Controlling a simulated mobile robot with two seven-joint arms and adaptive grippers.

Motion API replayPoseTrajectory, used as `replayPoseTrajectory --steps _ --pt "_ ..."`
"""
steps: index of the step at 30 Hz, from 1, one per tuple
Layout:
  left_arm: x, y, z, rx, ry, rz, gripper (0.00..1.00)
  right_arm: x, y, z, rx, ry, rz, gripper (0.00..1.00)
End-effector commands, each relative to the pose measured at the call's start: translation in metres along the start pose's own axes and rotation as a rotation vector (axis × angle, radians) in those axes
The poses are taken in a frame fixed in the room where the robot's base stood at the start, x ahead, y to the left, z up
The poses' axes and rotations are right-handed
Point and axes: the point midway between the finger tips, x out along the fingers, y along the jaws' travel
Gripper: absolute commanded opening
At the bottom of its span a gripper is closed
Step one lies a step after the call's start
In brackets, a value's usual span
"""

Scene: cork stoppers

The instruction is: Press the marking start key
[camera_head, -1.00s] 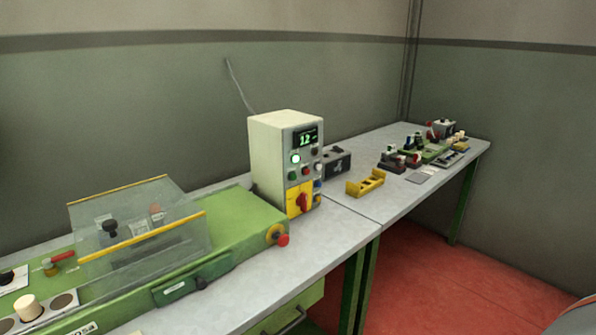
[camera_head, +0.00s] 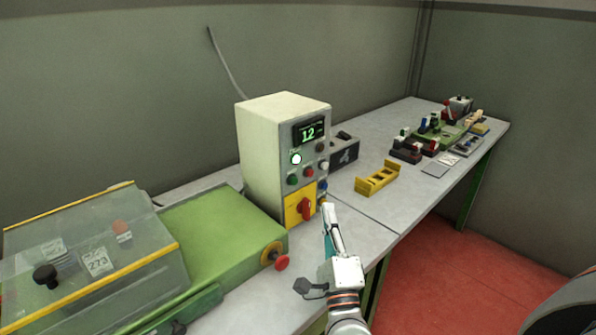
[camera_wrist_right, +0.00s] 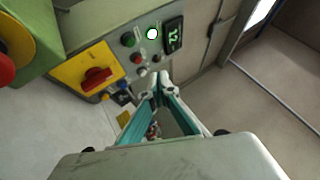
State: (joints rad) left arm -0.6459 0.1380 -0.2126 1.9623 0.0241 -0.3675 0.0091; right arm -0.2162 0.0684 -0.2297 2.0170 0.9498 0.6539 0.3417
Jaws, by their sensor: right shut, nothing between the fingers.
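The cream control box (camera_head: 262,150) stands on the bench, with a display reading 12 (camera_head: 308,134). Its face carries a lit white-green key (camera_head: 296,158), a green key (camera_head: 292,180), a red key (camera_head: 309,172) and several smaller ones. I cannot read which is the marking start key. My right gripper (camera_head: 325,208) is shut and empty, in front of the panel's lower right edge. In the right wrist view its fingertips (camera_wrist_right: 158,78) are together, close to the lower keys, with the lit key (camera_wrist_right: 152,34) beyond; contact cannot be told. My left gripper is not in view.
A red rotary switch (camera_head: 306,208) on a yellow plate sits low on the panel. A green machine (camera_head: 220,235) with a clear cover and red knob (camera_head: 281,262) is at left. A yellow holder (camera_head: 377,178) and several small items stand along the bench at right.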

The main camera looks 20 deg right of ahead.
Motion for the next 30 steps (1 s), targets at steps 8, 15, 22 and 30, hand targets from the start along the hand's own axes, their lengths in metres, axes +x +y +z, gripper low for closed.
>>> replayPoseTrajectory --steps 8,15,22,30 --pt "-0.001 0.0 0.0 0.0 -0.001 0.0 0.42 0.007 -0.006 -0.008 0.082 0.047 -0.012 0.0" --pt "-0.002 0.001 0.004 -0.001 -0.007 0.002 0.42 0.007 -0.006 -0.008 0.08 0.046 -0.013 0.0" --pt "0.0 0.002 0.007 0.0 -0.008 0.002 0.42 0.015 -0.001 -0.003 0.08 0.046 -0.014 0.0" --pt "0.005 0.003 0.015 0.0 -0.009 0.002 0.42 0.04 0.016 0.015 0.081 0.046 -0.014 0.0"
